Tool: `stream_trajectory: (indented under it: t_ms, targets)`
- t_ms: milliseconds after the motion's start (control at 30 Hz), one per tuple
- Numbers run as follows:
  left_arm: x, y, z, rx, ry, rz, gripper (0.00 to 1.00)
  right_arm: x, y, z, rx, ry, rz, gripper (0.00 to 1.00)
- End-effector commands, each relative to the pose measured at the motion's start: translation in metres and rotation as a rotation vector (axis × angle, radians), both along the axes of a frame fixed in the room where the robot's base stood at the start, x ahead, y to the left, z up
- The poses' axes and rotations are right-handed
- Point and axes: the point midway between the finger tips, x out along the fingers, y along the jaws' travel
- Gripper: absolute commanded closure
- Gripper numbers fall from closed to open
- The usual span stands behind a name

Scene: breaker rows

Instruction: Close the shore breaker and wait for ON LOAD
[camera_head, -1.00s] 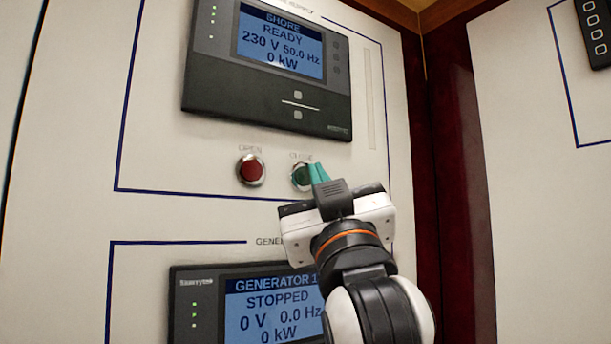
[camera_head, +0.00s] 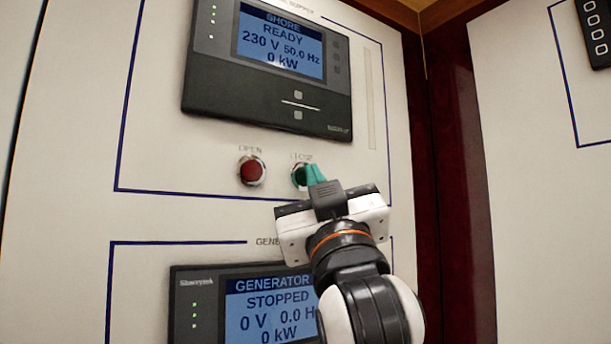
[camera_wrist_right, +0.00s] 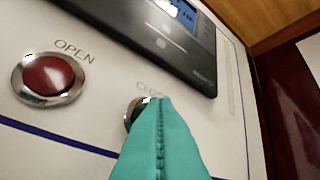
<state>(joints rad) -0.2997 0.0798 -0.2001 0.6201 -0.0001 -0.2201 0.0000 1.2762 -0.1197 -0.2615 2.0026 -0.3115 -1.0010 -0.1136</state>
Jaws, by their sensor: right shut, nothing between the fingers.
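The shore panel's screen (camera_head: 280,45) reads SHORE, READY, 230 V, 50.0 Hz, 0 kW. Below it is the green CLOSE button (camera_head: 299,176) in a metal ring, partly covered by my fingers. My right gripper (camera_head: 314,174) is shut and empty, its teal fingertips at the CLOSE button. In the right wrist view the teal fingers (camera_wrist_right: 160,135) overlap the button's ring (camera_wrist_right: 133,110) and hide most of it. I cannot tell whether the tips touch the button. My left gripper is not in view.
The red OPEN button (camera_head: 251,170) sits just left of CLOSE; it also shows in the right wrist view (camera_wrist_right: 48,77). Below is the generator 1 screen (camera_head: 268,310), reading STOPPED, partly behind my right arm. A dark red wood post (camera_head: 450,170) stands to the right.

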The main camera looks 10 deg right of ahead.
Motion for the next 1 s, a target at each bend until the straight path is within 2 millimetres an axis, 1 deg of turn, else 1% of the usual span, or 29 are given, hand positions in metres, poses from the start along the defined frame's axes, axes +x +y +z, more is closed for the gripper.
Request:
stream_trajectory:
  t_ms: [1000]
  targets:
    - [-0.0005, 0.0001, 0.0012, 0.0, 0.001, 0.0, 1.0, 0.0093, 0.0035, 0.0, 0.0, 0.001, 0.001, 1.0]
